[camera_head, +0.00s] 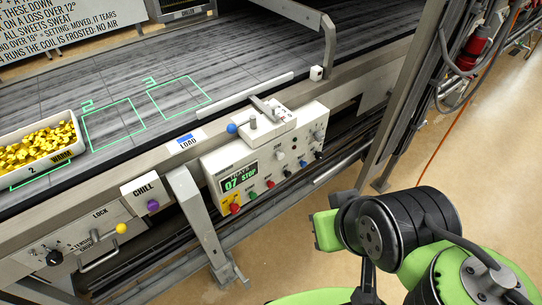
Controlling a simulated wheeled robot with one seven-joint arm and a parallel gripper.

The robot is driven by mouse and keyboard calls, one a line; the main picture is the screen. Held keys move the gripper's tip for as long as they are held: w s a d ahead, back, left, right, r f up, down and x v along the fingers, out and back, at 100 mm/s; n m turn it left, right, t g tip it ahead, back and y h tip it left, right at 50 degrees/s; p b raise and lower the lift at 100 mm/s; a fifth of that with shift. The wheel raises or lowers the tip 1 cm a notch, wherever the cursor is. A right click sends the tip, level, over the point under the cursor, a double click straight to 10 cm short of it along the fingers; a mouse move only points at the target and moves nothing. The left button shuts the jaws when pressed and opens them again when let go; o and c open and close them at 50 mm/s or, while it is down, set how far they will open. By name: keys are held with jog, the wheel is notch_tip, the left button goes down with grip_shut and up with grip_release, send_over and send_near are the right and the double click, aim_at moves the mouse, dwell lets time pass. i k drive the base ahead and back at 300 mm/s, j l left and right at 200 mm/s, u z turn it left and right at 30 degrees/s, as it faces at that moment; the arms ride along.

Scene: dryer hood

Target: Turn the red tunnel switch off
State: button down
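A white control box (265,160) is fixed to the near side of the conveyor. Its display (240,180) reads "07 STOP". A red knob (236,209) sits on a yellow plate at its lower left, and a smaller red button (270,184) is in the row to the right. Another red fitting (474,50) is on the post at upper right. Labels are too small to show which is the tunnel switch. My arm's green and black end (327,230) is right of and below the box, apart from it. Its fingertips cannot be made out.
A white tray of yellow sweets (38,145) stands on the belt (230,65). A steel leg (200,222) and frame post (405,90) stand near the box. A purple CHILL knob (153,205) and yellow-tipped lever (120,229) are at left. Open floor lies at right.

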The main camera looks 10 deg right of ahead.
aim_at(235, 209)
jog(key=k+j+u, duration=0.15)
jog(key=u, duration=0.3)
jog(key=k+j+u, duration=0.15)
jog(key=u, duration=0.3)
jog(key=k+j+u, duration=0.1)
jog(key=j+u, duration=0.15)
jog(key=u, duration=0.25)
